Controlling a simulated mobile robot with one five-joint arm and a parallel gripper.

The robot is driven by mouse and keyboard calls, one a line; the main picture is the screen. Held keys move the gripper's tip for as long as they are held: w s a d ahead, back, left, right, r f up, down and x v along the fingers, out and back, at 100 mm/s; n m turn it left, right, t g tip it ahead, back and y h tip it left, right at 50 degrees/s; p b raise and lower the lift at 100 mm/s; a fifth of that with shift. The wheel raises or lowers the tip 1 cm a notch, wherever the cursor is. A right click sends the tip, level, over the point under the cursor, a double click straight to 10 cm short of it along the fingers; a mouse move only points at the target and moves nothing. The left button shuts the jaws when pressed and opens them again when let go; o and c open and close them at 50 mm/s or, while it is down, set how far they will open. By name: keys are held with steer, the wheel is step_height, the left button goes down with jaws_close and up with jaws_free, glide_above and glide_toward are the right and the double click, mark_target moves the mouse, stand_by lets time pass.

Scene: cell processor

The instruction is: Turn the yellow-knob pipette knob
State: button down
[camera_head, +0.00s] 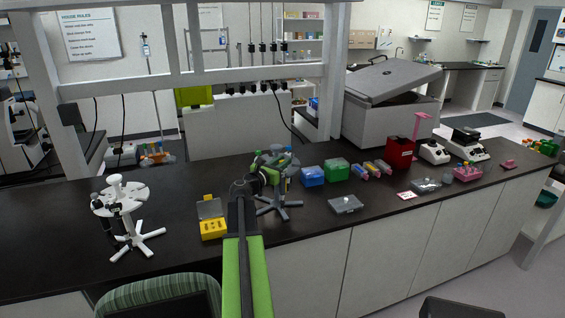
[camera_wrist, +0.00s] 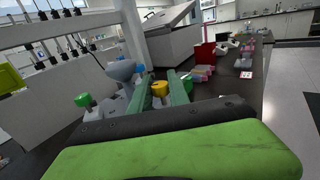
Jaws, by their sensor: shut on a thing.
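The yellow knob (camera_wrist: 159,89) of a pipette sits between the two green fingers of my gripper (camera_wrist: 162,76) in the wrist view, and the fingers are shut on it. The pipette body below the knob is hidden by my gripper. A green-knob pipette (camera_wrist: 83,100) is to the left, apart from the fingers. In the head view, my gripper (camera_head: 264,176) is at the grey pipette stand (camera_head: 281,204) in the middle of the bench. I cannot clearly make out the yellow knob there.
A white pipette stand (camera_head: 120,200) is at the left. An open yellow tip box (camera_head: 213,228) is close to my arm. A blue box (camera_head: 313,176), a green box (camera_head: 337,169) and a grey box (camera_head: 346,204) lie right of the stand. A large centrifuge (camera_head: 388,115) stands behind.

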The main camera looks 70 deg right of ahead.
steer(key=shift+d, duration=0.25)
steer(key=shift+a, duration=0.25)
steer(key=shift+s+a+n+t, duration=0.1)
steer(key=shift+n+t, duration=0.4)
steer(key=shift+t, duration=0.3)
steer(key=n+t, duration=0.2)
steer(key=t, duration=0.1)
steer(key=n+t, duration=0.2)
steer(key=t, duration=0.2)
steer(key=shift+s+n, duration=0.1)
steer(key=shift+n, duration=0.3)
steer(key=n+t+y, duration=0.1)
steer(key=n+t, duration=0.1)
steer(key=t, duration=0.1)
steer(key=n+t+y, duration=0.1)
steer(key=n+t, duration=0.1)
steer(key=t, duration=0.1)
steer(key=shift+d+y, duration=0.2)
steer(key=shift+y, duration=0.1)
steer(key=shift+n+t+y, duration=1)
steer(key=shift+t, duration=0.3)
steer(key=shift+w+a+y, duration=0.1)
steer(key=shift+w+y, duration=0.1)
steer(key=shift+y, duration=0.1)
